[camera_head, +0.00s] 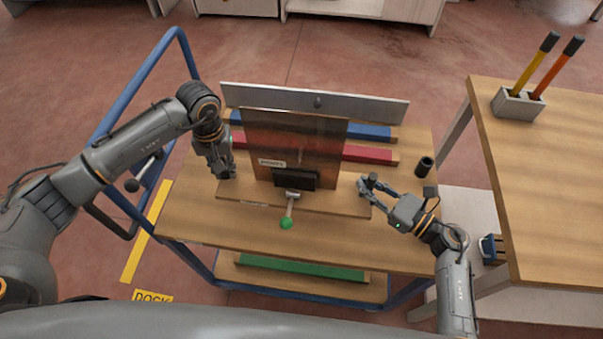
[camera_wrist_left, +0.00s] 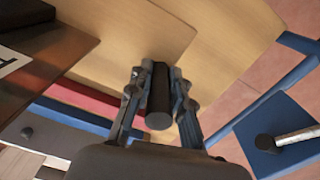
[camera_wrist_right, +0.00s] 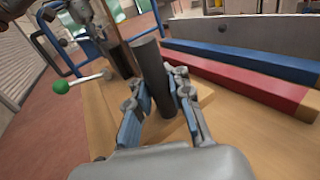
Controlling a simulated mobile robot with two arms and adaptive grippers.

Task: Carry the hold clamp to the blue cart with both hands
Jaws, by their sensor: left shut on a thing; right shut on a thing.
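The hold clamp is a wooden base board (camera_head: 335,203) with an upright brown panel (camera_head: 300,140), a toggle lever with a green knob (camera_head: 286,223) and a dark post at each end. It is on or just above the wooden top of the blue cart (camera_head: 190,215); I cannot tell whether it touches. My left gripper (camera_head: 225,172) is shut on the left post (camera_wrist_left: 159,100). My right gripper (camera_head: 369,188) is shut on the right post (camera_wrist_right: 150,75). The green knob also shows in the right wrist view (camera_wrist_right: 61,87).
Blue (camera_head: 370,132) and red (camera_head: 370,154) bars and a grey metal plate (camera_head: 370,108) are at the cart's back. A dark cup (camera_head: 424,167) stands at its right. A wooden table (camera_head: 545,170) with a tool block (camera_head: 517,103) is at right. A green bar (camera_head: 300,268) lies on the lower shelf.

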